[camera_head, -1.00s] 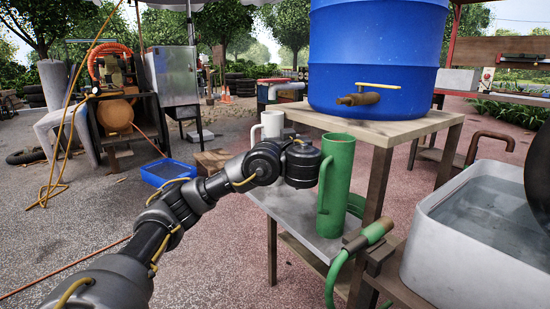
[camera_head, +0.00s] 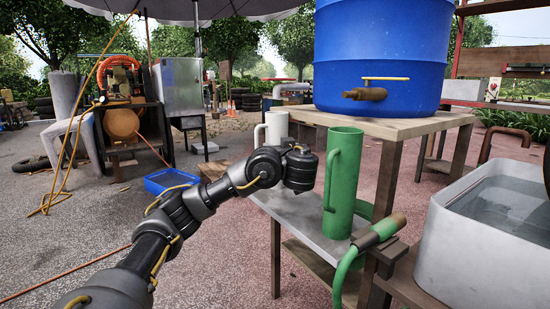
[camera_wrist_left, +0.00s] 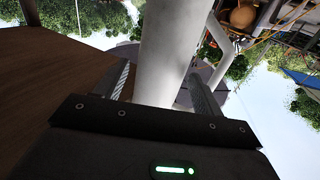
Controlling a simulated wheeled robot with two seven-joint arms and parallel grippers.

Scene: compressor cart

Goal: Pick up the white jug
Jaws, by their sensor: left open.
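The white jug (camera_head: 277,127) stands upright on the metal-topped lower bench (camera_head: 318,231), its handle to the left. The black end of my left arm covers its lower part in the head view. My left gripper's fingers are hidden there behind the wrist. In the left wrist view my left gripper (camera_wrist_left: 160,85) is open, with a finger on each side of the white jug (camera_wrist_left: 168,45). I cannot tell whether either finger touches it. My right gripper is not in view.
A tall green jug (camera_head: 343,185) stands close to the right of my left wrist. A hose with a green nozzle (camera_head: 375,233) lies before it. A blue barrel (camera_head: 380,50) with a tap stands on the wooden table (camera_head: 440,124) behind. A water-filled basin (camera_head: 470,250) is at right.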

